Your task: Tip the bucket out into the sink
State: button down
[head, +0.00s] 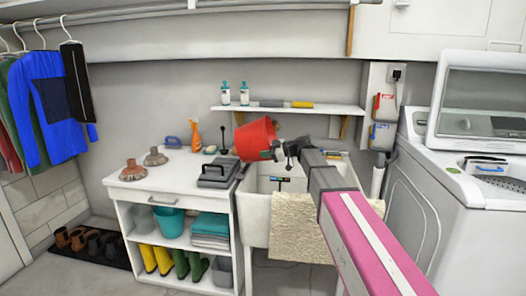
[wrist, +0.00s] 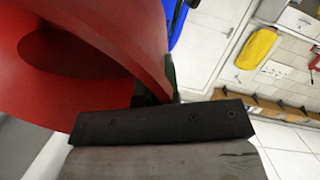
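The red bucket (head: 252,138) is held in the air above the left part of the white sink (head: 256,215), tilted well over from upright. In the wrist view the bucket (wrist: 100,45) fills the upper left, and a round red hollow shows in it. My gripper (head: 277,152) is at the bucket's lower right side, shut on its wall. In the wrist view a dark finger (wrist: 155,85) lies against the red wall; the other finger is hidden. The sink's floor is mostly hidden, and I cannot tell whether anything is in the bucket.
A white cabinet (head: 165,187) stands left of the sink, with a dark grey box (head: 217,174) on top. A wall shelf (head: 290,108) with bottles is behind. A beige towel (head: 305,228) hangs over the sink's front. A white washer (head: 450,200) is at right.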

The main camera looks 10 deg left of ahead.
jog(key=shift+d+f+m+t+y, duration=0.15)
jog(key=shift+d+f+y, duration=0.35)
jog(key=shift+y, duration=0.45)
jog(key=shift+d+f+m+t+y, duration=0.1)
jog(key=shift+d+f+y, duration=0.2)
jog(key=shift+d+y, duration=0.45)
jog(key=shift+d+f+m+t+y, duration=0.15)
jog(key=shift+d+f+y, duration=0.25)
jog(key=shift+y, duration=0.7)
jog(key=shift+r, duration=0.1)
jog(key=shift+s+r+n+g+h, duration=0.1)
jog(key=shift+r+n+g+h, duration=0.3)
jog(key=shift+r+h, duration=0.3)
jog(key=d+r+h, duration=0.3)
jog(key=r+h, duration=0.5)
jog(key=h, duration=0.1)
jog(key=d+r+h, duration=0.4)
jog(key=r+h, duration=0.4)
jog(key=h, duration=0.1)
jog(key=shift+d+r+n+g+h, duration=0.25)
jog(key=shift+r+n+g+h, duration=0.05)
jog(key=shift+r+n+g, duration=0.1)
